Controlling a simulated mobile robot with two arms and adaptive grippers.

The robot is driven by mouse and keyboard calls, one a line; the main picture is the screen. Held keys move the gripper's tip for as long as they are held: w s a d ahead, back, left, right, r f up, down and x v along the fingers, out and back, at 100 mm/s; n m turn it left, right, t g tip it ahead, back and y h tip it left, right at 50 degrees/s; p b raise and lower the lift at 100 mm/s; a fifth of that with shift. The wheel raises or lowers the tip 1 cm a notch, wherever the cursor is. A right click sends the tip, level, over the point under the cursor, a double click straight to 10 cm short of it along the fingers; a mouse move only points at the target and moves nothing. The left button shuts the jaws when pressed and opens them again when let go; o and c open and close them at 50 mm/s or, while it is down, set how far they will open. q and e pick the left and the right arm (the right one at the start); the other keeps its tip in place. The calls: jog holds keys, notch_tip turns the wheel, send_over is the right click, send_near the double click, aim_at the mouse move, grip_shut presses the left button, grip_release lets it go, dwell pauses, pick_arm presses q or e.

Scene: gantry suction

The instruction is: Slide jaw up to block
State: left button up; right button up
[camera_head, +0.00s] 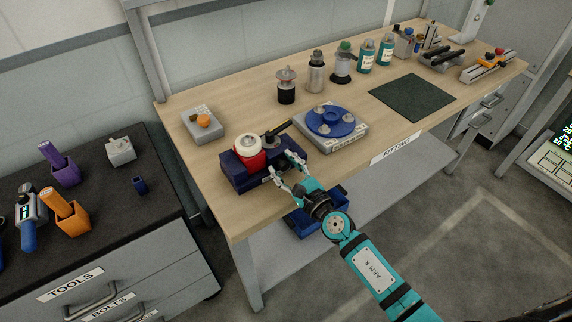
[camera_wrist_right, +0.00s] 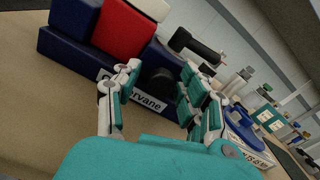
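A dark blue vise (camera_head: 238,180) stands near the front edge of the wooden bench. It also shows in the right wrist view, with a partly hidden label (camera_wrist_right: 130,92). A red block (camera_head: 252,162) with a white round part on top sits in it, against a dark blue upright at its left; the block fills the upper left of the wrist view (camera_wrist_right: 122,32). A dark part, seemingly the sliding jaw (camera_head: 273,143), stands right of the block. My right gripper (camera_head: 281,167) is open at the vise's front, its fingers either side of a black knob (camera_wrist_right: 158,80); contact is unclear.
A blue round fixture (camera_head: 331,120) on a grey base stands close to the right. A grey box with an orange knob (camera_head: 203,122) is behind left. Canisters and bottles (camera_head: 366,55) line the back. A dark green mat (camera_head: 412,97) lies clear at right.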

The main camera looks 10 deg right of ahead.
jog(key=shift+o, duration=0.2)
jog(key=v, duration=1.2)
jog(key=s+d+f+m+g+h, duration=0.2)
jog(key=s+d+f+m, duration=0.15)
jog(key=f+m, duration=0.55)
jog(key=s+d+f+m+g+h, duration=0.25)
jog(key=d+f+m, duration=0.2)
jog(key=f, duration=0.75)
jog(key=s+d+f+m+g+h, duration=0.2)
jog(key=s+d+f+m+g, duration=0.1)
jog(key=f+m, duration=0.65)
jog(key=s+a+f+m+g, duration=0.1)
jog(key=s+f+m+g, duration=0.1)
jog(key=s+f+m, duration=0.4)
jog(key=s+a+f+m+g, duration=0.2)
jog(key=s+f+m, duration=0.4)
jog(key=s, duration=0.8)
jog(key=s+a+f+m+g, duration=0.1)
jog(key=s+f+m+g, duration=0.3)
jog(key=s, duration=0.6)
notch_tip(320, 180, down, 3)
jog(key=shift+a+m, duration=0.3)
jog(key=shift+m, duration=0.8)
